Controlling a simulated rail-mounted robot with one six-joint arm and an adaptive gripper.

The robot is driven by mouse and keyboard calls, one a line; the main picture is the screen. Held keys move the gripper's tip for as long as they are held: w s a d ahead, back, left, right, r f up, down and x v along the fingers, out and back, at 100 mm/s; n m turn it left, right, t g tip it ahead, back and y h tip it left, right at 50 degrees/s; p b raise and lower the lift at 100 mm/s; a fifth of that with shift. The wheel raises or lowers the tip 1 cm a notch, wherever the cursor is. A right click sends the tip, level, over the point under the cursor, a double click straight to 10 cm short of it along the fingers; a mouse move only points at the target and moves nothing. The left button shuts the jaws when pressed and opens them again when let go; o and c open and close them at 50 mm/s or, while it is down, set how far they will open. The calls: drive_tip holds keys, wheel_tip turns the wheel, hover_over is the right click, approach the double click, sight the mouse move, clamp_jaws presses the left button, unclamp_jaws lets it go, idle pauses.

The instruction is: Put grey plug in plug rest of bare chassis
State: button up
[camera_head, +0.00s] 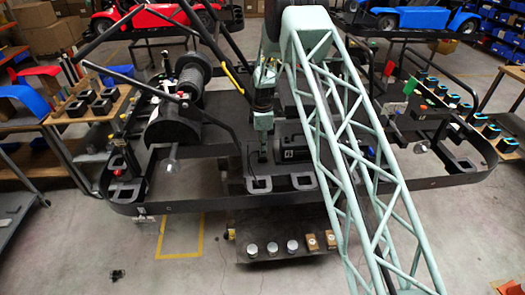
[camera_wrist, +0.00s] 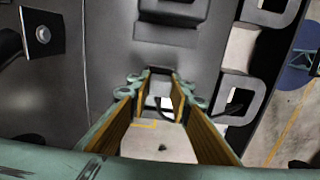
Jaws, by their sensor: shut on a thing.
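The bare chassis (camera_head: 220,196) is a black frame with a dark flat deck. Two grey open-centred plug rests sit at its near edge, a left one (camera_head: 260,186) and a right one (camera_head: 303,180). In the wrist view, the left one (camera_wrist: 240,100) lies to the right of my fingertips. My gripper (camera_head: 263,155) points down over the deck, just behind the left rest. In the wrist view, my gripper (camera_wrist: 160,78) is shut on a small dark grey piece between its tips, apparently the grey plug (camera_wrist: 160,72). The plug is mostly hidden, and I cannot tell whether it touches the deck.
A dark block (camera_head: 290,150) stands on the deck right of my gripper. A winch-like drum (camera_head: 193,85) and black bars stand to its left. A low shelf (camera_head: 262,272) with several cups and blocks lies below the near edge. Side benches with parts flank the chassis.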

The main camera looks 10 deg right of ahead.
drive_tip(key=shift+f, duration=0.4)
drive_tip(key=shift+f, duration=0.15)
drive_tip(key=o, duration=0.8)
drive_tip(key=shift+o, duration=0.2)
drive_tip(key=shift+r, duration=0.2)
wheel_tip(320, 180, up, 11)
drive_tip(key=shift+f+b, duration=0.2)
drive_tip(key=shift+b, duration=0.55)
drive_tip(key=shift+r, duration=0.65)
